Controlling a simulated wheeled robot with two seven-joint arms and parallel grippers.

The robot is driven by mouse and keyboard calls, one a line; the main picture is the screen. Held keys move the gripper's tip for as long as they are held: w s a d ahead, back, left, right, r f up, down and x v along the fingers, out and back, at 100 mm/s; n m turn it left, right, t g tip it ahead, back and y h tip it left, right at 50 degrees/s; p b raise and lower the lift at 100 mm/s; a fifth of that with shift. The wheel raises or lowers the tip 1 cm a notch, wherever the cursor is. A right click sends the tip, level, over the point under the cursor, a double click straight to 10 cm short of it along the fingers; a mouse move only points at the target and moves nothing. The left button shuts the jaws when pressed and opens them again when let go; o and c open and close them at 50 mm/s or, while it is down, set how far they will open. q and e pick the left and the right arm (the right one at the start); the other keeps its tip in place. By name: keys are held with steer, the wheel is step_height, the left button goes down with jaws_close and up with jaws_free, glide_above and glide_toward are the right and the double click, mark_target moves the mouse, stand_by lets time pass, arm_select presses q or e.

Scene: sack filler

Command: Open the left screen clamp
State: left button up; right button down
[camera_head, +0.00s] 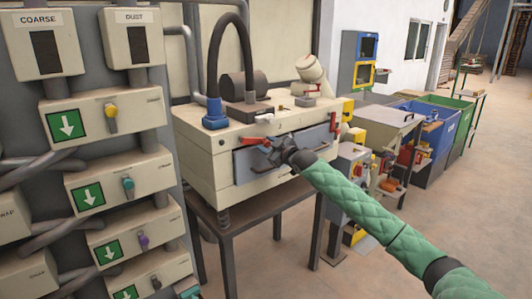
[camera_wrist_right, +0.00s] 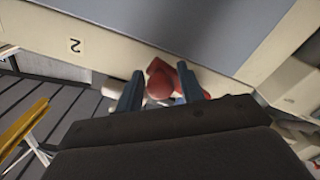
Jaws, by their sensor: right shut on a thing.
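The screen machine (camera_head: 205,160) is a cream box on a dark stand, with a grey front panel (camera_head: 300,150). The left screen clamp (camera_head: 250,140) is a red lever at the panel's left end. A second red clamp (camera_head: 332,122) is at its right end. My right gripper (camera_head: 268,151) reaches in from the right and is at the left clamp, partly hiding it. In the right wrist view, the clamp's rounded red knob (camera_wrist_right: 160,84) is between the two fingers of my right gripper (camera_wrist_right: 161,92), which is shut on it. My left gripper is not in view.
A panel of cream boxes with coloured knobs (camera_head: 120,180) stands close at the left. A blue bin (camera_head: 432,130) and a green bin (camera_head: 458,112) stand at the back right. My green-sleeved right arm crosses the open floor (camera_head: 460,210) at the right.

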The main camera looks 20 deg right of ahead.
steer(key=shift+d+r+n, duration=0.15)
steer(key=shift+r+n, duration=0.55)
steer(key=shift+r, duration=0.1)
steer(key=shift+r+n+p, duration=0.25)
steer(key=shift+n+p, duration=0.05)
steer(key=shift+n, duration=0.2)
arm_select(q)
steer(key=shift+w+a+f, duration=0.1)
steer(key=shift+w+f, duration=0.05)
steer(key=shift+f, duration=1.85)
arm_select(e)
steer(key=shift+r+n, duration=0.2)
steer(key=shift+n, duration=0.3)
steer(key=c, duration=1.1)
jaws_free()
steer(key=shift+c, duration=0.2)
steer(key=shift+a, duration=0.2)
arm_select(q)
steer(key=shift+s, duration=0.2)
arm_select(e)
steer(key=shift+d+f, duration=0.1)
